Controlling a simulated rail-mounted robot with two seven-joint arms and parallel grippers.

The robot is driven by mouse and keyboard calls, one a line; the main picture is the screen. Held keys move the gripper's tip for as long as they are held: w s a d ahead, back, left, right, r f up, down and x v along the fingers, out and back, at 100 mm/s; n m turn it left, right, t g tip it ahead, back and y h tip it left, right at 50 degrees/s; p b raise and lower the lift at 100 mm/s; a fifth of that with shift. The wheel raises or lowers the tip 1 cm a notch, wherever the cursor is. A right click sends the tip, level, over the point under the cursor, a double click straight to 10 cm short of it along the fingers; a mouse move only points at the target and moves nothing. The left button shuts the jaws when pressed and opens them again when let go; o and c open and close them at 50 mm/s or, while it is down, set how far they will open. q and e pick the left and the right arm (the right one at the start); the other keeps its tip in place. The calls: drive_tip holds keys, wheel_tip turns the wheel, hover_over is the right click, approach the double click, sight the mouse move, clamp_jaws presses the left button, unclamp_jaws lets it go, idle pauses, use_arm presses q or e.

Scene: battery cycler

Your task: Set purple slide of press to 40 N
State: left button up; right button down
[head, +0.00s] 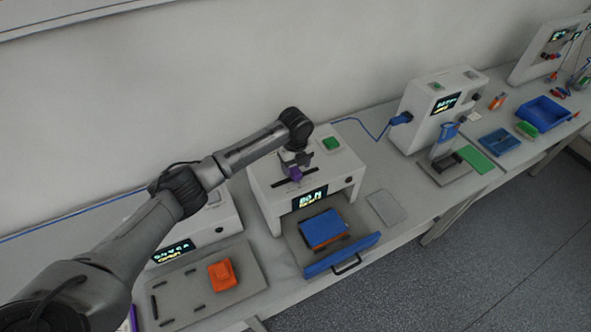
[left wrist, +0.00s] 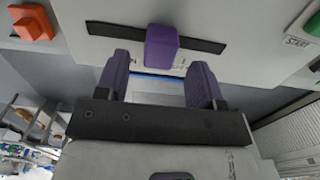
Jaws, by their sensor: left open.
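The press (head: 262,176) is a white box with a dark slot along its top and a lit display (head: 311,196) on its front that seems to read 80 N; the smaller line is unclear. The purple slide (left wrist: 161,47) sits in the dark slot (left wrist: 205,42), near its middle in the left wrist view. My left gripper (head: 295,172) is over the slot, pointing down at it. In the left wrist view its purple fingers (left wrist: 159,72) are open, with the slide between their lines, just beyond the tips and apart from both. In the head view the gripper hides the slide. My right gripper is not in view.
A green button (head: 331,143) is on the press top, right of the slot. The press drawer (head: 342,255) is out, with a blue block (head: 322,228) in it. An orange part (head: 222,275) lies on a tray at left. Another device (head: 425,115) stands at right.

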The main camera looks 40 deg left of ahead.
sight(295, 171)
use_arm(q)
drive_tip(key=shift+f, duration=1.8)
drive_tip(key=shift+c, duration=0.3)
clamp_jaws()
